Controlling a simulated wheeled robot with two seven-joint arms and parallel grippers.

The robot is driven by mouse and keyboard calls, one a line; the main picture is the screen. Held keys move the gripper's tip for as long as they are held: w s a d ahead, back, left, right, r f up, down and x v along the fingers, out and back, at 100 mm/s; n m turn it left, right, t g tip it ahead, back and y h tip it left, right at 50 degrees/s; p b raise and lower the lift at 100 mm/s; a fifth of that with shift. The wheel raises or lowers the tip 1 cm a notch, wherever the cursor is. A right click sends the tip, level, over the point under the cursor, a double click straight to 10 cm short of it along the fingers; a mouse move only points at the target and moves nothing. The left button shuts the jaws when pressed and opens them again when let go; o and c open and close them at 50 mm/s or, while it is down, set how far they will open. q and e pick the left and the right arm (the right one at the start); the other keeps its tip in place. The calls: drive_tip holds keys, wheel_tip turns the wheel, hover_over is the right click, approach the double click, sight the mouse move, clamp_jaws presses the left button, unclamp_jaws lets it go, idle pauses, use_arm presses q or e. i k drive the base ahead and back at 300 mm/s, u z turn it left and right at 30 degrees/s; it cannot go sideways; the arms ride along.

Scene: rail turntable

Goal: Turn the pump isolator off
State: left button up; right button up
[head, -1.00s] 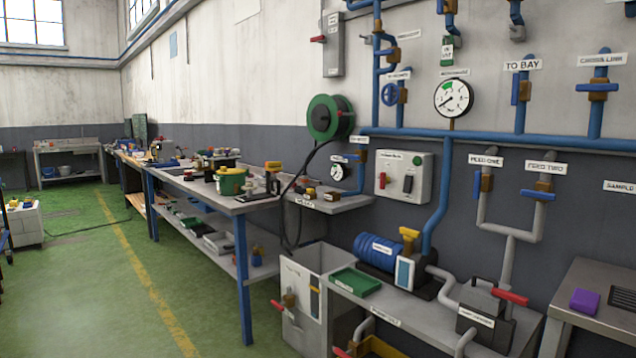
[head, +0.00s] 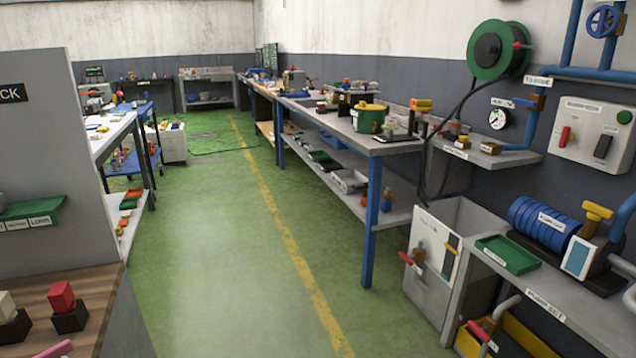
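A light grey control box (head: 594,133) is on the wall at the right edge of the head view. It carries a red lever or switch (head: 565,137), a black rocker (head: 603,146) and a green button (head: 624,117). Its label is too small to read, so I cannot tell whether it is the pump isolator. A blue ribbed pump (head: 541,222) sits on the bench below it, with a yellow handle (head: 596,217) beside it. Neither of my grippers is in view.
A long workbench (head: 385,147) with a blue leg runs along the right wall. A grey cabinet (head: 432,253) with a red handle stands before the pump bench (head: 527,291). A wooden counter (head: 66,289) is at lower left. The green floor (head: 215,270) between is clear.

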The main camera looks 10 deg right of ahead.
sight(567, 135)
drive_tip(key=i, duration=2.6)
drive_tip(key=z, duration=1.1)
drive_tip(key=i, duration=1.4)
drive_tip(key=z, duration=1.3)
